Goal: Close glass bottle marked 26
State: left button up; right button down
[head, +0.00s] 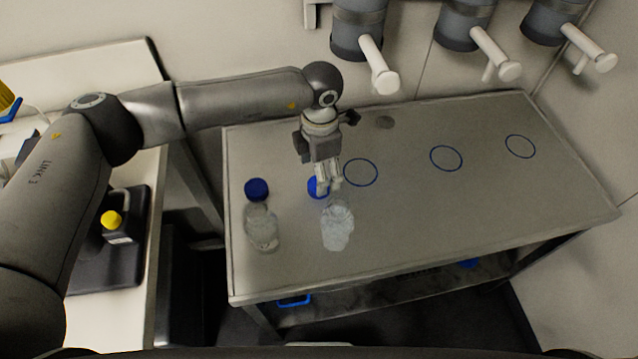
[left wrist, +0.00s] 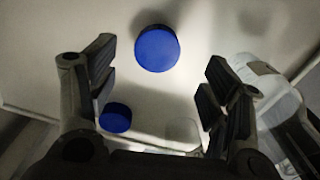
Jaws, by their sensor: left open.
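Two clear glass bottles stand on the grey table; no number is legible on either. The left bottle (head: 262,230) has a blue cap (head: 256,189) at its neck end; whether the cap sits on it or just behind it I cannot tell. The right bottle (head: 338,228) shows no cap on it. A second blue cap (head: 317,188) is beside its neck, partly hidden by my left gripper (head: 328,184). In the left wrist view, my open, empty fingers (left wrist: 158,88) have one blue cap (left wrist: 157,48) ahead between them and another (left wrist: 115,118) near the left finger. A clear bottle (left wrist: 268,88) shows at right.
The table (head: 480,210) is bare on its right side, with three blue circles (head: 446,158) drawn on it. Grey dispensers with white spouts (head: 380,70) hang above its back edge. A side bench at left holds a yellow-capped container (head: 117,229).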

pick_arm(q)
jog(key=f+p, duration=0.1)
jog(key=f, duration=0.4)
jog(key=shift+w+f, duration=0.1)
jog(key=shift+w, duration=0.1)
jog(key=c, duration=0.9)
